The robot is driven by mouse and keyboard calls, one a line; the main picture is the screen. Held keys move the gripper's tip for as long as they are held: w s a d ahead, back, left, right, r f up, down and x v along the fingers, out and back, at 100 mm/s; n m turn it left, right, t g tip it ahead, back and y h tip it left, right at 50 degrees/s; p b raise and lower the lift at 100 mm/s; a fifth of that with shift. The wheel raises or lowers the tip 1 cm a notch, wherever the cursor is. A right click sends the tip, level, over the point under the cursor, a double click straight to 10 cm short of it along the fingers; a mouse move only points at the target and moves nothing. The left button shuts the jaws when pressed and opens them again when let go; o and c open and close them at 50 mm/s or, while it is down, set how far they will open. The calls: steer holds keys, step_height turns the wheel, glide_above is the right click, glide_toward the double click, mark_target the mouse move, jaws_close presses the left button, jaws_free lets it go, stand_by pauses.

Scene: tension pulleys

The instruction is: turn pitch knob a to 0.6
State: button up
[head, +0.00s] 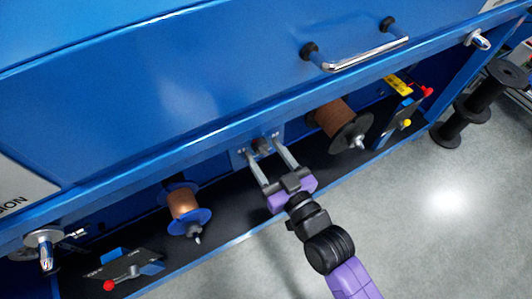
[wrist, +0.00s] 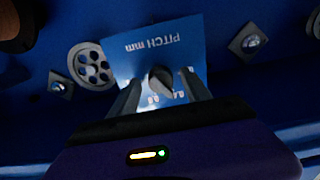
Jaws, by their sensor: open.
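A dark pitch knob (head: 260,147) sits on a small blue plate inside the machine's recess, under the long blue edge. In the wrist view the knob (wrist: 160,81) stands on its blue plate (wrist: 150,48), which is marked "PITCH mm" and appears upside down. Some scale numbers show below the knob, partly covered, and I cannot read its setting. My gripper (head: 265,150) is open in front of the plate. In the wrist view the fingers of my gripper (wrist: 161,84) stand on either side of the knob, with gaps visible.
A copper spool on a blue flange (head: 183,207) is at left, and a brown spool with a dark flange (head: 335,125) at right. Red-tipped levers (head: 108,284) and a chrome handle (head: 370,53) are nearby. A round holed disc (wrist: 92,65) is beside the plate.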

jaws_close()
steer(key=shift+m, duration=0.3)
steer(key=m+b, duration=0.2)
steer(key=m, duration=0.9)
steer(key=shift+s+b, duration=0.1)
steer(key=shift+b, duration=0.25)
steer(key=shift+a, duration=0.1)
stand_by(0.5)
